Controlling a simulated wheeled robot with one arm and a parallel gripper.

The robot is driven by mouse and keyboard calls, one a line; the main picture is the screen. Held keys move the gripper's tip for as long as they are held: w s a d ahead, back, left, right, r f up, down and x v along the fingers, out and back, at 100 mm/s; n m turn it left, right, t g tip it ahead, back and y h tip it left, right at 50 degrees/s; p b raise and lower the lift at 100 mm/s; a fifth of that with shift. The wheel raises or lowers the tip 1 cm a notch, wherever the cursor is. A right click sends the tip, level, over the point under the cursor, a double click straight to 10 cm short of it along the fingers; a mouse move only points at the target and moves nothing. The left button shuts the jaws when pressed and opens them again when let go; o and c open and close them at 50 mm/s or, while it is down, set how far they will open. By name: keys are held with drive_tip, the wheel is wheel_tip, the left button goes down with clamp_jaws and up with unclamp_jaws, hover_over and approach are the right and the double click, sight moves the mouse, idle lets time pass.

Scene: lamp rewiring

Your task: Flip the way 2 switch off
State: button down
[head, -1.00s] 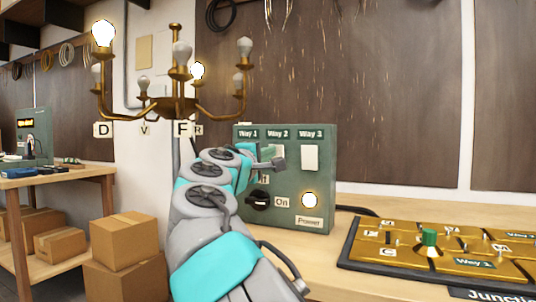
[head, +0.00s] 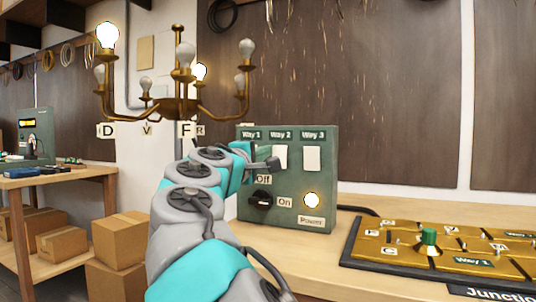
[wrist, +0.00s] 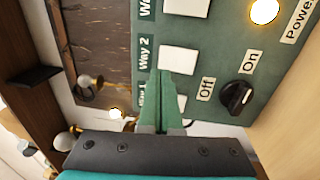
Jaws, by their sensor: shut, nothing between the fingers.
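The green switch panel (head: 325,190) stands on the bench, with labels Way 1, Way 2 and Way 3. The white way 2 switch (head: 281,156) is in the middle of the top row, and its lower left part is covered by my gripper in the head view. It also shows in the wrist view (wrist: 180,60), just beyond my fingertips. My gripper (head: 276,163) is shut and empty, with its tips close to the panel between the way 1 switch (wrist: 181,103) and the way 2 switch. I cannot tell whether it touches.
The way 3 switch (head: 312,158) is at the right. A black Off/On knob (head: 262,200) and a glowing Power light (head: 312,200) sit below. A chandelier (head: 178,105) with two lit bulbs is at the left. A brass junction board (head: 455,262) lies at the right.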

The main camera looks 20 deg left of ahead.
drive_tip(key=s+r, duration=0.1)
drive_tip(key=s, duration=0.8)
drive_tip(key=shift+s+a+b, duration=0.2)
drive_tip(key=shift+a+b, duration=0.1)
drive_tip(key=shift+a, duration=0.1)
drive_tip(key=shift+r, duration=0.1)
